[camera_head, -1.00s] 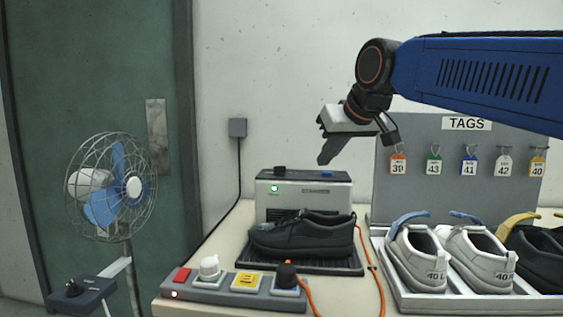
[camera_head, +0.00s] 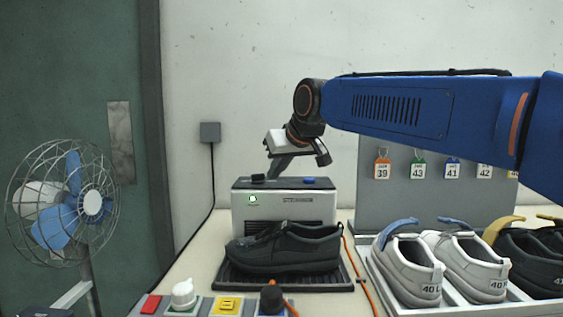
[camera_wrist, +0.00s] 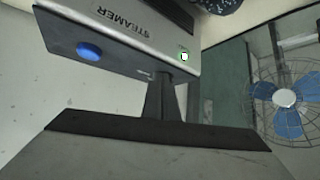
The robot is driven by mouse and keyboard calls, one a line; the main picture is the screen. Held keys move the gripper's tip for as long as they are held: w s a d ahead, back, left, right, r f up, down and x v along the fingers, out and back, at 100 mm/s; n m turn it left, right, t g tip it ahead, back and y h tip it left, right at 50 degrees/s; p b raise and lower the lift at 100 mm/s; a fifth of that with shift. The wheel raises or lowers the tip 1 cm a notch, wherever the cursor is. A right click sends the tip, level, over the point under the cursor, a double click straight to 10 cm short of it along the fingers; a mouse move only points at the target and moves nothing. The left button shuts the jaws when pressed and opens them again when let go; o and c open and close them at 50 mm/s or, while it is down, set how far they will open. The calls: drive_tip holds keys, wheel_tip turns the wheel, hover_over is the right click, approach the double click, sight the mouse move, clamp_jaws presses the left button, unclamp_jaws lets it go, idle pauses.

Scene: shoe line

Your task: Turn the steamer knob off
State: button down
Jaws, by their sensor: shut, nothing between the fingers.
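The steamer (camera_head: 284,208) is a grey box at the back of the table with a lit green light on its front. Its black knob (camera_head: 258,178) is on the top at the left, and a blue button (camera_head: 309,181) is on the top at the right. My gripper (camera_head: 273,173) is shut and empty, pointing down right at the knob; I cannot tell if it touches. In the wrist view the steamer (camera_wrist: 130,30) shows upside down with its label, blue button (camera_wrist: 89,51) and green light. My fingertips (camera_wrist: 170,80) hide most or all of the knob there.
A dark shoe (camera_head: 285,247) sits on a black tray in front of the steamer. A control strip (camera_head: 205,307) with buttons and knobs lies at the front. A shoe tray (camera_head: 377,272) and tag board (camera_head: 400,205) stand right; a fan (camera_head: 62,205) stands left.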

sight(262, 178)
drive_tip(key=w, duration=0.1)
drive_tip(key=w+a, duration=0.1)
drive_tip(key=w+f, duration=0.1)
drive_tip(key=shift+a, duration=0.3)
drive_tip(key=shift+w+a, duration=0.4)
drive_tip(key=shift+w, duration=0.4)
